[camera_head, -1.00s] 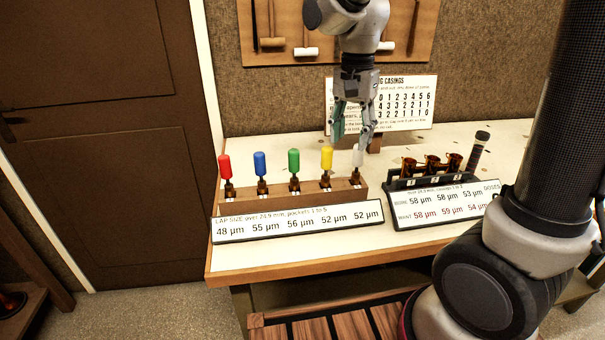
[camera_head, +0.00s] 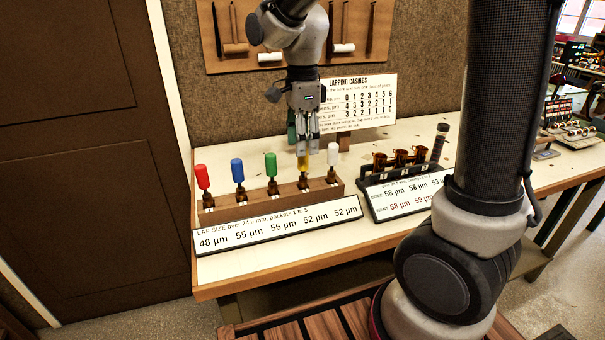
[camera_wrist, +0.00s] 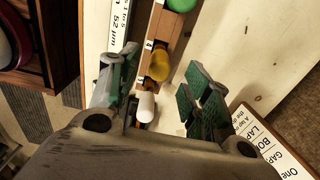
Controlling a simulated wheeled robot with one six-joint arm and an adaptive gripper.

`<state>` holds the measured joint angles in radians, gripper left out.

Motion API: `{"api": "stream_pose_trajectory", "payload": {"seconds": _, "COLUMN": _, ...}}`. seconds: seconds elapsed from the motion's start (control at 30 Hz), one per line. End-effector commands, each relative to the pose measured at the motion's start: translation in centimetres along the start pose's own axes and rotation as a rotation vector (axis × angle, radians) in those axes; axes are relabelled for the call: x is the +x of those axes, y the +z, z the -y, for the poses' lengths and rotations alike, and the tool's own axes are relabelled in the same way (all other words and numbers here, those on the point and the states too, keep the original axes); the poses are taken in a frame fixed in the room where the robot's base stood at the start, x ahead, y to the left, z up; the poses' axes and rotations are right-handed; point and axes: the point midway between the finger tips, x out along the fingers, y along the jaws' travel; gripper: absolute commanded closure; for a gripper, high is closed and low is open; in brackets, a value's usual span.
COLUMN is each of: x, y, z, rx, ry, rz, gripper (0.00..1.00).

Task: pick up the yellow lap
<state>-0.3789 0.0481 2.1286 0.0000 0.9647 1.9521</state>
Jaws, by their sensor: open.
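The yellow lap (camera_head: 303,165) stands upright in its pocket of the wooden lap rack (camera_head: 252,207), fourth from the left, between the green lap (camera_head: 270,164) and the white lap (camera_head: 333,155). My gripper (camera_head: 304,148) is open and points down at the yellow lap, its fingers partly covering the handle in the head view. In the wrist view the yellow lap (camera_wrist: 159,65) lies ahead, between the open green-padded fingers (camera_wrist: 160,98) and a little beyond them. The white lap (camera_wrist: 147,107) shows nearer, between the finger bases. Nothing is held.
The red lap (camera_head: 203,178) and blue lap (camera_head: 237,170) stand in the rack's left pockets. A lap size sign (camera_head: 278,226) leans before the rack. A casing stand (camera_head: 375,207) is to the right, and a lapping chart (camera_head: 372,100) stands behind.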

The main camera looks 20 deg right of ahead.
Motion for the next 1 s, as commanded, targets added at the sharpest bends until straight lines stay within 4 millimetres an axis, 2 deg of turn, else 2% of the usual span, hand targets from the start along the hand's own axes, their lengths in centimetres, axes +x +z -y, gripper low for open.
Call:
{"api": "stream_pose_trajectory", "payload": {"seconds": 0.1, "x": 2.0, "y": -0.1, "z": -0.1, "rx": -0.001, "ry": 0.005, "rz": -0.002, "gripper": 0.51}}
{"api": "stream_pose_trajectory", "payload": {"seconds": 0.27, "x": 4.2, "y": -0.1, "z": -0.1, "rx": -0.002, "ry": 0.003, "rz": -0.001, "gripper": 0.51}}
{"api": "stream_pose_trajectory", "payload": {"seconds": 0.53, "x": 4.6, "y": -0.1, "z": 0.0, "rx": -0.002, "ry": 0.0, "rz": 0.0, "gripper": 0.51}}
{"api": "stream_pose_trajectory", "payload": {"seconds": 0.57, "x": 4.6, "y": -0.1, "z": 0.0, "rx": -0.002, "ry": 0.0, "rz": 0.0, "gripper": 0.53}}
{"api": "stream_pose_trajectory", "payload": {"seconds": 0.8, "x": 4.6, "y": -0.1, "z": 0.0, "rx": -0.002, "ry": 0.0, "rz": 0.0, "gripper": 0.97}}
{"api": "stream_pose_trajectory", "payload": {"seconds": 0.83, "x": 4.6, "y": -0.1, "z": 0.0, "rx": -0.002, "ry": 0.0, "rz": 0.0, "gripper": 1.0}}
{"api": "stream_pose_trajectory", "payload": {"seconds": 1.0, "x": 4.6, "y": -0.1, "z": 0.0, "rx": -0.002, "ry": -0.001, "rz": 0.0, "gripper": 1.0}}
